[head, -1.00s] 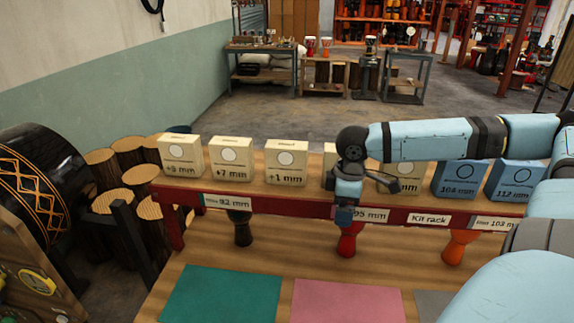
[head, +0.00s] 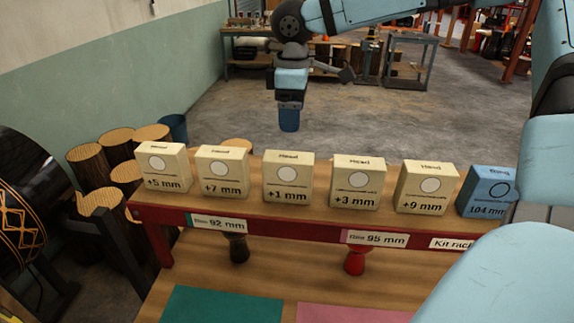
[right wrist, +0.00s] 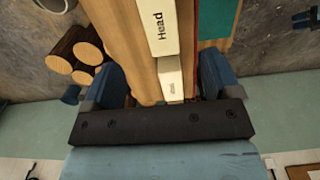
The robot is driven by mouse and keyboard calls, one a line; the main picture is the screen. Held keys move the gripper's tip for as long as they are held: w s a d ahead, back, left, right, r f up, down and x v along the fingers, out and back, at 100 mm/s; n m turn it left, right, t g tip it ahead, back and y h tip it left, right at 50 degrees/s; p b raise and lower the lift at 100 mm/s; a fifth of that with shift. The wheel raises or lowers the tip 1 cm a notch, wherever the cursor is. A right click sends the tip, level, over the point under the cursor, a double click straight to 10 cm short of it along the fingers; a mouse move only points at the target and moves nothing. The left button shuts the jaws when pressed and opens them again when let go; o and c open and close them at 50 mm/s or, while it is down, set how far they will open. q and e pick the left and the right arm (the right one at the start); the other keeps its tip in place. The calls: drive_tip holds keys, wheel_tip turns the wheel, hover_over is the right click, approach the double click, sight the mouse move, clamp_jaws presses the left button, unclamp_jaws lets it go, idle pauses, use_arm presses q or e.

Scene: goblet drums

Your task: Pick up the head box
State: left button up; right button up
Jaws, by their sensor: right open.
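Several cream boxes marked "Head" stand upright in a row on the kit rack: +5 mm (head: 163,167), +7 mm (head: 222,172), +1 mm (head: 289,179), +3 mm (head: 355,182) and +9 mm (head: 427,187). My right gripper (head: 289,122) points down above and apart from the row, in line with the +1 mm box in the head view. It is open and empty. In the right wrist view its blue fingers (right wrist: 162,76) spread wide, with cream box tops, one reading "Head" (right wrist: 156,28), showing between and beyond them. My left gripper is not in view.
A blue 104 mm box (head: 487,191) stands right of the head boxes. The red-edged rack (head: 315,226) has small drums beneath it. Log stumps (head: 92,165) and a large drum (head: 25,205) stand at the left. Open floor (head: 400,115) lies behind the rack.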

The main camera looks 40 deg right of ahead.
sight(289, 156)
wheel_tip(289, 156, down, 9)
drive_tip(key=shift+w+f, duration=0.15)
drive_tip(key=f, duration=0.4)
drive_tip(key=shift+w+a+f, duration=0.15)
drive_tip(key=shift+w+a, duration=0.05)
drive_tip(key=shift+s, duration=0.1)
drive_tip(key=shift+c, duration=0.2)
drive_tip(key=c, duration=1)
